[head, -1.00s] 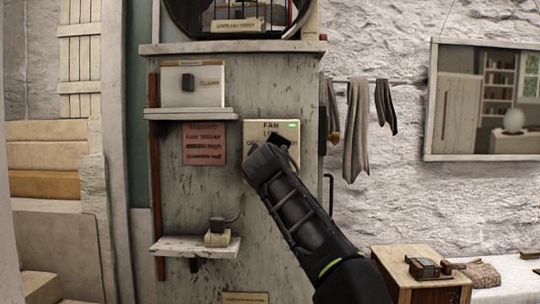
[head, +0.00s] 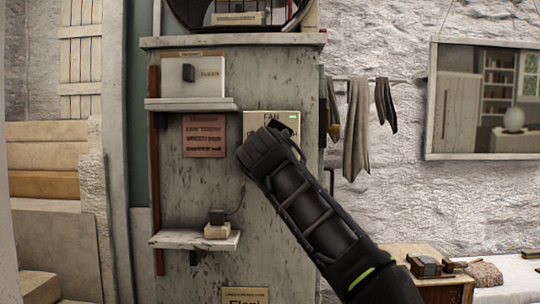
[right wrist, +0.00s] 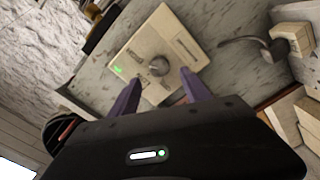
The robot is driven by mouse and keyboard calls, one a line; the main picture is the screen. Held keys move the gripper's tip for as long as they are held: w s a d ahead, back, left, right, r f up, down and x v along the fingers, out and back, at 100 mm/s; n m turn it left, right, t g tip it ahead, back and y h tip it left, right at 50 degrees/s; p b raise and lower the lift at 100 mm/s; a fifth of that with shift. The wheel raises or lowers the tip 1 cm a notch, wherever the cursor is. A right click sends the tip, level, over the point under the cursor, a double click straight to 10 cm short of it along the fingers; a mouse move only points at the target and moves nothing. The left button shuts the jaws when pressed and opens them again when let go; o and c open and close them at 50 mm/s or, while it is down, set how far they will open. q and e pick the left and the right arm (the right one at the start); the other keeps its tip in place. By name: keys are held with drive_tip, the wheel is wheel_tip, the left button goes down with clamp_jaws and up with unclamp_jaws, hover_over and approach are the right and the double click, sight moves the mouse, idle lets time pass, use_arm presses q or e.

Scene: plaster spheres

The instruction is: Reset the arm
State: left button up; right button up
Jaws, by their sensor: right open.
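My right arm comes in from the lower right in the head view, and its gripper (head: 262,142) is in front of the cream fan panel (head: 284,118), hiding much of it. In the right wrist view the same panel (right wrist: 180,42) shows a round dark knob (right wrist: 158,66) and a lit green indicator. My right gripper's two purple fingers (right wrist: 158,94) are apart with nothing between them. Their tips are near the panel's lower edge, and I cannot tell whether they touch it. My left gripper is not in view.
On the grey cabinet (head: 185,220), an upper shelf (head: 190,104) holds a white panel with a dark switch. A lower shelf (head: 190,240) holds a small corded device (head: 217,226). Cloths (head: 357,130) hang on the right. A wooden box stand (head: 440,288) is at lower right.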

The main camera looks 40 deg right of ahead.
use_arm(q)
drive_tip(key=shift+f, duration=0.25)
use_arm(e)
drive_tip(key=shift+s+a, duration=0.35)
drive_tip(key=shift+s, duration=0.1)
